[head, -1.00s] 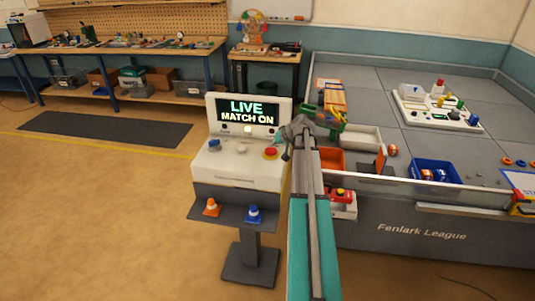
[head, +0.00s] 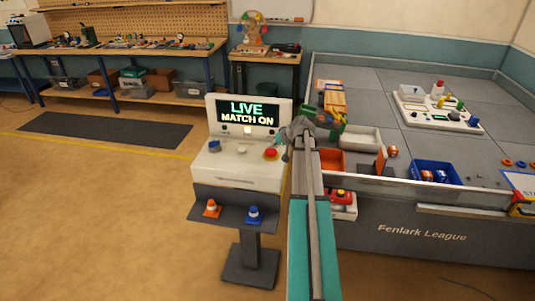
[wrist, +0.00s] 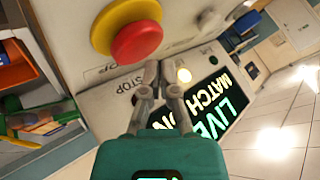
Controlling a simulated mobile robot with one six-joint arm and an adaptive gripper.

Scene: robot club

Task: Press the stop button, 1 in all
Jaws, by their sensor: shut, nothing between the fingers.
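The stop button is a red mushroom cap (head: 270,153) on a yellow collar, on the sloped top of the white console (head: 235,177). In the wrist view the red button (wrist: 137,42) is large at the upper left, with the word STOP printed beside it. My gripper (wrist: 153,66) is shut and empty, its fingertips close to the button's edge in that view; I cannot tell whether they touch. In the head view my gripper (head: 281,142) is mostly hidden by my arm, just right of the button. The console screen (head: 249,112) reads LIVE MATCH ON.
A blue knob (head: 214,146) and a lit lamp (head: 247,130) are also on the console. Orange and blue cones (head: 211,209) stand on its lower shelf. The field table (head: 425,220) with bins is to the right. The floor to the left is open.

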